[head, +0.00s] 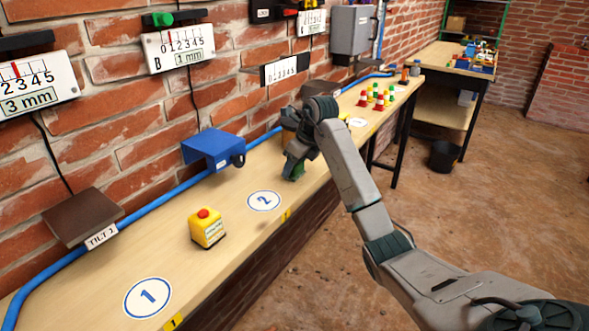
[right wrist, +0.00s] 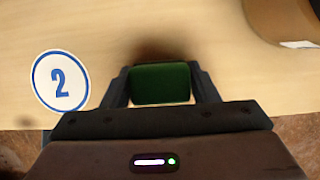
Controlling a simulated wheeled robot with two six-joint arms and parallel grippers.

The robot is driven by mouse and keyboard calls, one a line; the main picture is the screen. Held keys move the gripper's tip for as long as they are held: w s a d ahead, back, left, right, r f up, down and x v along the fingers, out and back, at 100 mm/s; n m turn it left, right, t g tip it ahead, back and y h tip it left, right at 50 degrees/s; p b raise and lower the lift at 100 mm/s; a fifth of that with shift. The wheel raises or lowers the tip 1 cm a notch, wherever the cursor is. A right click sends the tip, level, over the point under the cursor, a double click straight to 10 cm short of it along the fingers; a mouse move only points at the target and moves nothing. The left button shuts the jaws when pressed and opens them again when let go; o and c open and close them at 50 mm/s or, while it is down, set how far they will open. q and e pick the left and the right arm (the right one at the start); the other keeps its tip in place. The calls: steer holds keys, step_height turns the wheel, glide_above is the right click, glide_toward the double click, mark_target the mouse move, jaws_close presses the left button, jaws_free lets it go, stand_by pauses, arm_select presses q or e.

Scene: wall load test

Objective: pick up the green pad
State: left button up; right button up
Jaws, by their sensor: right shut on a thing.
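The green pad (right wrist: 162,84) sits between the two fingers of my right gripper (right wrist: 162,90) in the right wrist view. In the head view my right gripper (head: 293,170) is over the bench, just right of the round mark 2 (head: 264,201). A bit of green shows at its fingertips there. The gripper is shut on the pad, with a dark shadow on the bench beside it. I cannot tell whether the pad touches the bench. My left gripper is not in view.
A yellow box with a red button (head: 207,228) stands on the bench (head: 180,262). A blue bracket (head: 213,149) and a brown TILT 1 plate (head: 83,217) are on the wall side. Small red and green cones (head: 377,97) stand farther along. A blue pipe runs along the wall.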

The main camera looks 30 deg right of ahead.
mark_target(297, 169)
steer(key=shift+r, duration=0.15)
